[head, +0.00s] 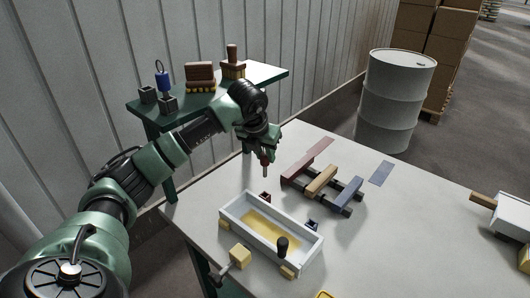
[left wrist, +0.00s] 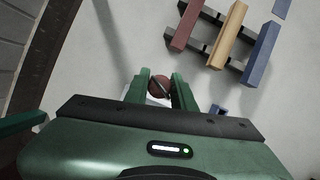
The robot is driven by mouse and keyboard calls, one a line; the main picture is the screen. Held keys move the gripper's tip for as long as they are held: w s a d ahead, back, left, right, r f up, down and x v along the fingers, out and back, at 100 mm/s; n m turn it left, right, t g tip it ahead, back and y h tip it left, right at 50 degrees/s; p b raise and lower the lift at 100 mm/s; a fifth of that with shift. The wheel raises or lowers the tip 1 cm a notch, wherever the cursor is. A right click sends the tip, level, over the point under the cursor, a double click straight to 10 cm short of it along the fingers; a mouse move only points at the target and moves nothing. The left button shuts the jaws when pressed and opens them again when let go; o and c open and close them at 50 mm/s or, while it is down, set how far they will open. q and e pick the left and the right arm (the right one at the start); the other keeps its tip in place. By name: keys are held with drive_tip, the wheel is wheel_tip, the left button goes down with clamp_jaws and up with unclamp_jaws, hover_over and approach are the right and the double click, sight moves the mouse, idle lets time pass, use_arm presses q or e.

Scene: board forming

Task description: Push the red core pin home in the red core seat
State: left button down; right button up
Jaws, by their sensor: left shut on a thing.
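My left gripper (head: 267,151) is shut on the red core pin (head: 265,166), which hangs upright with its thin end down. The red core seat (head: 266,197) is a small dark red block on the table by the mould box's back edge. The pin is above the seat and apart from it. In the left wrist view the pin's round red top (left wrist: 160,85) sits between the green fingers, and the red seat is hidden there. A blue seat (head: 312,225) stands at the box's right side. My right gripper is not in view.
The white mould box (head: 231,217) with a yellow floor is just in front of the seat. Red, tan and blue bars (head: 322,181) lie on dark rails to the right. A green side table (head: 265,75) holds a blue pin (head: 163,82) and brushes. A grey drum (head: 397,98) stands behind.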

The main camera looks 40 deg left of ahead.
sight(264, 169)
use_arm(q)
wheel_tip(264, 169, down, 6)
drive_tip(key=b, duration=0.4)
drive_tip(key=shift+f, duration=0.25)
drive_tip(key=shift+f+b, duration=0.1)
drive_tip(key=shift+b, duration=0.2)
idle(0.7)
idle(0.8)
drive_tip(key=shift+f+b, duration=1.8)
drive_tip(key=shift+f, duration=0.45)
drive_tip(key=c, duration=1.1)
unclamp_jaws()
